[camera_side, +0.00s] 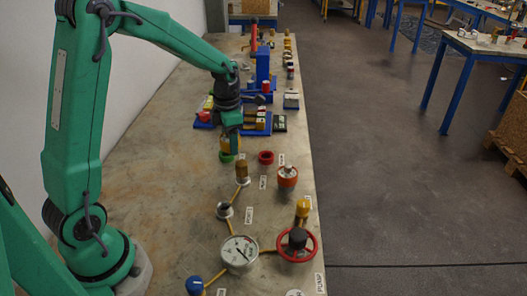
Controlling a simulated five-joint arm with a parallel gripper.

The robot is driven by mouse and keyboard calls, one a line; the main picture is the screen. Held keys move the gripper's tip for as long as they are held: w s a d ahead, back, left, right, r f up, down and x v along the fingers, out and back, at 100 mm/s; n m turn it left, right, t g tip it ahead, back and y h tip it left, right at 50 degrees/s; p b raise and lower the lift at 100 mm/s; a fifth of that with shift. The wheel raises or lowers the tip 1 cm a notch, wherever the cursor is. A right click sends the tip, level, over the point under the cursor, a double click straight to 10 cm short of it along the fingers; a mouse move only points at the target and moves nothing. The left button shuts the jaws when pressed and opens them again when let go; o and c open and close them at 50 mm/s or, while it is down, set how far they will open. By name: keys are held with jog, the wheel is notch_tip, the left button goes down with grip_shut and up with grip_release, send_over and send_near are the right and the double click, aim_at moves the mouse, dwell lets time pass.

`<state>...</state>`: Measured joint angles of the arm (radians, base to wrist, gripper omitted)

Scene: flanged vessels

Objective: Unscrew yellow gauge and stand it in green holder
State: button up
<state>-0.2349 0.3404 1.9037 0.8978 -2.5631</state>
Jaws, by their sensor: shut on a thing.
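My gripper (231,131) points down and is shut on the yellow gauge (230,144). The gauge is small in the side view, and the gripper hides its upper part. The green holder (226,158) is a low ring on the table, directly below the gauge in the picture. The gauge's lower end overlaps the holder's far rim in this view. I cannot tell whether it is inside the holder or just above it.
A red holder (265,157) stands right of the green one. Nearer are a red-orange capped vessel (287,178), a brass post (242,170), a white dial gauge (239,254) and a red handwheel (297,245). Blue racks (262,70) stand behind. The table's left side is clear.

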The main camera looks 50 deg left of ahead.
jog(key=w+a+n, duration=0.1)
jog(key=w+a, duration=0.3)
jog(key=a, duration=0.4)
jog(key=shift+a+f, duration=0.3)
jog(key=shift+f, duration=0.1)
jog(key=shift+f, duration=0.15)
jog(key=shift+f, duration=2.35)
jog(key=shift+f, duration=1.35)
jog(key=o, duration=1.1)
jog(key=shift+o, duration=0.2)
jog(key=shift+r, duration=0.1)
notch_tip(320, 180, up, 8)
jog(key=shift+f, duration=0.2)
